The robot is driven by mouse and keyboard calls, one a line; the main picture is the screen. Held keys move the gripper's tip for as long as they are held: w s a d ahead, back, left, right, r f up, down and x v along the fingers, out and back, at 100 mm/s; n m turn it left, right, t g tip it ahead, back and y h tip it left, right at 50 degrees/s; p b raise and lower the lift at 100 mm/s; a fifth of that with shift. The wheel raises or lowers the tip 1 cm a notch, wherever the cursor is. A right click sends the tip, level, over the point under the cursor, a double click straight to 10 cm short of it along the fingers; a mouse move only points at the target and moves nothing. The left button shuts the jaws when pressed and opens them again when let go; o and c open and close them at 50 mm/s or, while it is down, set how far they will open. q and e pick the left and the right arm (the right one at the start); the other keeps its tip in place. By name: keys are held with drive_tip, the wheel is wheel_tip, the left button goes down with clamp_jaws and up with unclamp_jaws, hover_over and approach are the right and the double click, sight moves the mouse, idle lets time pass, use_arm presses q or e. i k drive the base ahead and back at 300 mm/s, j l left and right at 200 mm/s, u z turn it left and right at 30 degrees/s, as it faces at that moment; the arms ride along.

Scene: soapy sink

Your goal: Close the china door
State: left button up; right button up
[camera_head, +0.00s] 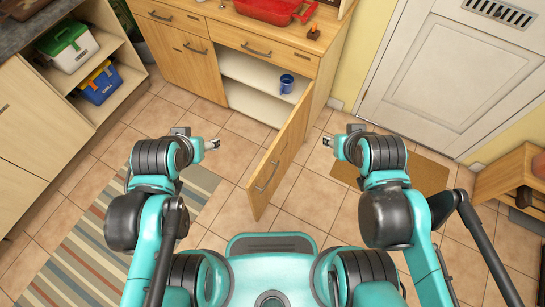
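The china door (281,152) is a light wood cabinet door standing wide open, swung out toward me from the right side of the cabinet (262,75). The open compartment shows pale shelves with a blue mug (287,83) inside. My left gripper (214,144) is in the air left of the door, apart from it. My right gripper (326,141) is in the air right of the door, also apart. Both look empty; their finger gaps are too small to judge.
A red tray (275,10) sits on the cabinet top. Shelves at the left hold a green-lidded box (68,46) and a blue box (100,82). A striped rug (82,245), a brown mat (420,172) and a wooden bench (510,172) lie around clear tiled floor.

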sight(261, 185)
drive_tip(key=j+z, duration=0.1)
drive_tip(key=z, duration=0.2)
drive_tip(key=k+j+z, duration=0.1)
drive_tip(key=j+z, duration=0.15)
drive_tip(key=j, duration=0.15)
drive_tip(key=k+j+z, duration=0.2)
drive_tip(key=j, duration=0.15)
drive_tip(key=j+z, duration=0.25)
drive_tip(key=k+j, duration=0.05)
drive_tip(key=j, duration=0.05)
